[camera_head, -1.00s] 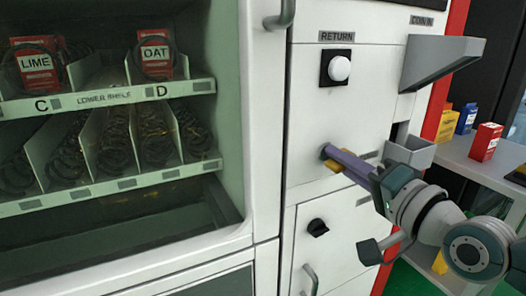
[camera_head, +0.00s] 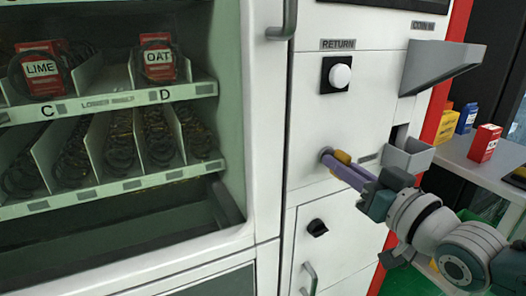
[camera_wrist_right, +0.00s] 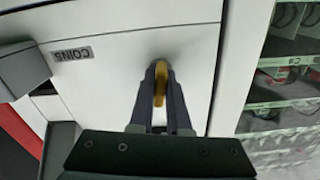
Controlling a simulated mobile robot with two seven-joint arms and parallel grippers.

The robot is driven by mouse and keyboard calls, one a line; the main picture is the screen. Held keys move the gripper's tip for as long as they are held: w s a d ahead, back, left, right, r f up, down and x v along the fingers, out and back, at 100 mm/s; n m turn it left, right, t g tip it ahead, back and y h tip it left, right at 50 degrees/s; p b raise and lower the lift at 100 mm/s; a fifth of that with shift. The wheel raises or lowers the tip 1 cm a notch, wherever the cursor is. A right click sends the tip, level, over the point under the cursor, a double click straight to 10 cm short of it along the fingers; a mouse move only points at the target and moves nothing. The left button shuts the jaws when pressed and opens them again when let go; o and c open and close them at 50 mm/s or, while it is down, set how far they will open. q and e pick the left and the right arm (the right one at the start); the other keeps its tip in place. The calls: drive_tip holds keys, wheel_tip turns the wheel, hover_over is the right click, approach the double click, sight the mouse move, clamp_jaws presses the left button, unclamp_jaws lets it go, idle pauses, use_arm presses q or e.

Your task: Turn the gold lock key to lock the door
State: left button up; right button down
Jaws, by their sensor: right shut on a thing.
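The gold lock key (camera_head: 343,157) is at the lock on the white front panel (camera_head: 370,110) of the vending machine, below the RETURN button. My right gripper (camera_head: 329,160) reaches in from the right with its purple fingers at the panel. In the right wrist view the gold key (camera_wrist_right: 160,84) stands between the two fingertips of the right gripper (camera_wrist_right: 160,78), which are shut on it. The fingers partly hide the key and the lock. My left gripper is not in view.
A white RETURN button (camera_head: 340,75) is above the key. A grey coin tray (camera_head: 440,75) and a small grey cup (camera_head: 408,156) jut out at right. A black knob (camera_head: 317,228) is below. A shelf with small boxes (camera_head: 484,143) stands at far right.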

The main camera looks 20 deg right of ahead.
drive_tip(key=shift+n, duration=1)
drive_tip(key=c, duration=0.9)
unclamp_jaws()
drive_tip(key=shift+s+p, duration=0.3)
drive_tip(key=shift+s, duration=0.1)
drive_tip(key=s, duration=0.3)
drive_tip(key=s+p, duration=0.1)
drive_tip(key=s, duration=0.5)
drive_tip(key=shift+d+p, duration=0.4)
